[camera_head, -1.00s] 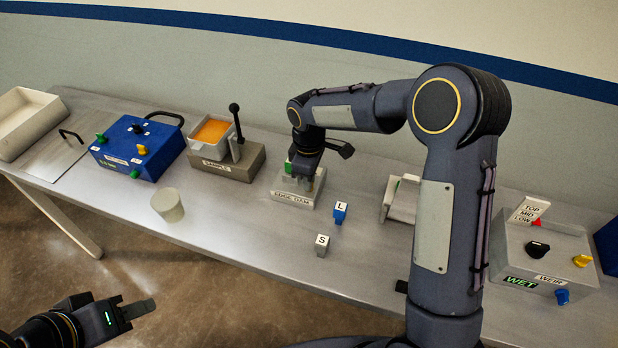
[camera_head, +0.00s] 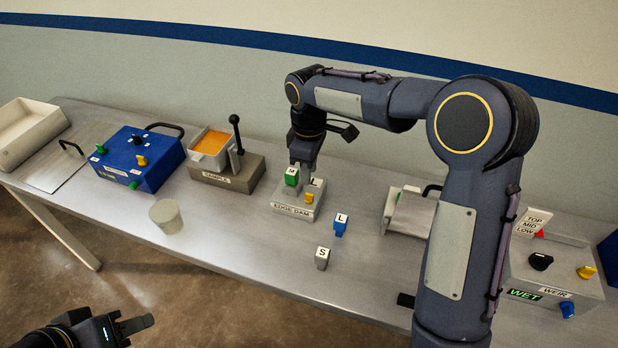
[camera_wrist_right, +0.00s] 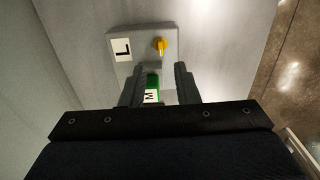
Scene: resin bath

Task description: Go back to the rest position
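My right gripper (camera_head: 303,165) hangs just above the EDGE DAM fixture (camera_head: 284,209) in the head view. In the right wrist view its two fingers (camera_wrist_right: 161,72) are apart. A green block marked M (camera_head: 291,176) stands on the fixture; it also shows in the wrist view (camera_wrist_right: 152,88), nearer the left finger with a gap to the right one. The fixture has a yellow knob (camera_head: 309,197) and a plate marked L (camera_wrist_right: 122,49). My left gripper (camera_head: 138,324) is low at the bottom left, off the table; its finger opening is not clear.
A blue L block (camera_head: 340,226) and a grey S block (camera_head: 322,259) stand in front of the fixture. A pale cup (camera_head: 166,216), the SAMPLE stand (camera_head: 217,179), a blue control box (camera_head: 146,172) and the WEIR box (camera_head: 560,270) stand along the table (camera_head: 240,255).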

